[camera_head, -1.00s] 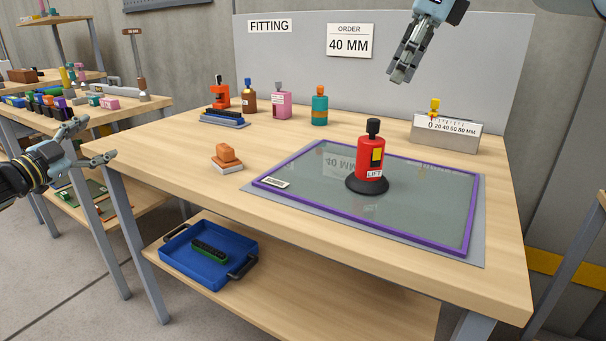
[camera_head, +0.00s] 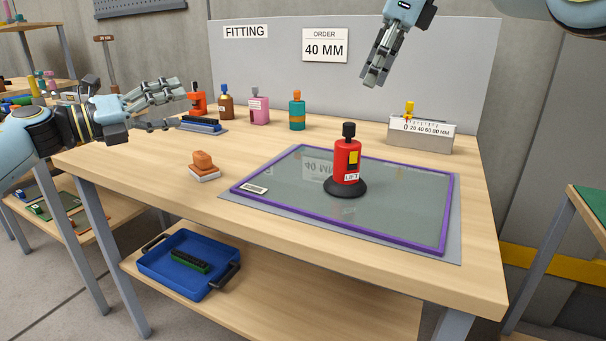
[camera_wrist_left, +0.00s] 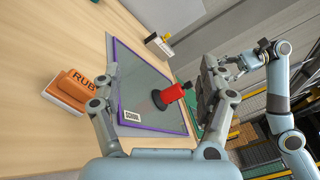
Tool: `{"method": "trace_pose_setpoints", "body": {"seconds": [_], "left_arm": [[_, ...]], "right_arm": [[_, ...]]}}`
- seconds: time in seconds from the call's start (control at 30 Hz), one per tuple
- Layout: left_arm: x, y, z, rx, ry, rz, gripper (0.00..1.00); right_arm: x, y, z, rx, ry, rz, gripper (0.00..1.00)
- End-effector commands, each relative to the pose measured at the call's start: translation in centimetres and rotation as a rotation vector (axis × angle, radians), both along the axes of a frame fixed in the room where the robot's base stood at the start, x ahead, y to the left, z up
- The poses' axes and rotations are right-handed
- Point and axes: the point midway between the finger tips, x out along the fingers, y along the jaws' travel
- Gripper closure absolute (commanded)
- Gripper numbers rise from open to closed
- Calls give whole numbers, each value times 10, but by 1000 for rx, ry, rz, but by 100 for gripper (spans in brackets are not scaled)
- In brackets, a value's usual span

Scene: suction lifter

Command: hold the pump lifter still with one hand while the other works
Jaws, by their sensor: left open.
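My left gripper (camera_head: 176,104) is open and empty, above the table's left side, well left of the lifter. My right gripper (camera_head: 376,72) hangs in the air above and behind the lifter, touching nothing; its finger gap is not clear.
An orange rubbing block (camera_head: 203,164) sits left of the panel. Several bottles, including a teal one (camera_head: 297,112), and a red-and-blue device (camera_head: 199,122) stand at the back. A scale block (camera_head: 420,136) is back right. A blue tray (camera_head: 187,267) lies on the lower shelf.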

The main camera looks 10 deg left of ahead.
Motion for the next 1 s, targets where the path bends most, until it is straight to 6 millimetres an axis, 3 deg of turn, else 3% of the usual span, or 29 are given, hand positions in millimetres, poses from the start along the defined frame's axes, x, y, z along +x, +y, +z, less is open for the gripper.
{"method": "trace_pose_setpoints", "body": {"seconds": [0.03,0.2,0.4,0.5,0.67,1.0], "left_arm": [[-2,-30,-20,46,-42,-10,24],[-15,-126,-72,272,-239,-14,24],[-36,-218,-101,521,-462,12,24],[-44,-244,-105,610,-535,30,24],[-47,-263,-107,678,-589,44,24],[-7,-298,-106,684,-594,43,24]], "right_arm": [[0,0,0,0,0,0,62],[0,0,0,0,0,0,62],[0,0,0,0,0,0,62],[0,0,0,0,0,0,62],[0,0,0,0,0,0,62],[0,0,0,0,0,0,62]]}}
